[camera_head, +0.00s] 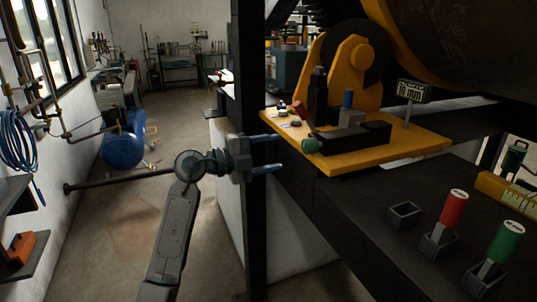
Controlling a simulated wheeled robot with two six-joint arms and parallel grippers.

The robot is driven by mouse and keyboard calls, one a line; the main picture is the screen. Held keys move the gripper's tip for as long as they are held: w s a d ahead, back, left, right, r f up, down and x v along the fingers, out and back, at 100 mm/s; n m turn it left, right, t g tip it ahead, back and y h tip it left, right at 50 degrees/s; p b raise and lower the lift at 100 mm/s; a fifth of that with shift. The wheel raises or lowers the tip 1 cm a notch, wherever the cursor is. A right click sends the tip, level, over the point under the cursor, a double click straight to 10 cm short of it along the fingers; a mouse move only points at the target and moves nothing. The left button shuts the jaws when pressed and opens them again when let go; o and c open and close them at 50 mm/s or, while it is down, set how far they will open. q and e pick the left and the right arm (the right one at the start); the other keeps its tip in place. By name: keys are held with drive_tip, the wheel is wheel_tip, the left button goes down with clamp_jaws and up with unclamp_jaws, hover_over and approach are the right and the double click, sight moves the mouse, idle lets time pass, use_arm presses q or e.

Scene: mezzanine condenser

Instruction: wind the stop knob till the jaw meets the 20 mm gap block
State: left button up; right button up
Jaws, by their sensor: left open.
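A yellow plate (400,147) at the right carries a black slide with a jaw-like block (365,133). A green knob (310,145) sits at the slide's near left end. A red-handled (453,208) and a green-handled piece (505,241) stand in dark sockets. My left gripper (270,153) is open and empty, left of the plate and apart from the knob. My right gripper is out of view.
A sign reading 10 mm (411,90) stands on the plate's far right. A dark upright post (248,60) is close by my left gripper. An empty socket (403,213) is on the dark bench (350,210). A yellow bracket (350,65) rises behind the slide.

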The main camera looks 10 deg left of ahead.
use_arm(q)
drive_tip(key=n, duration=1.1)
drive_tip(key=shift+w+a+b, duration=0.1)
drive_tip(key=shift+b, duration=0.2)
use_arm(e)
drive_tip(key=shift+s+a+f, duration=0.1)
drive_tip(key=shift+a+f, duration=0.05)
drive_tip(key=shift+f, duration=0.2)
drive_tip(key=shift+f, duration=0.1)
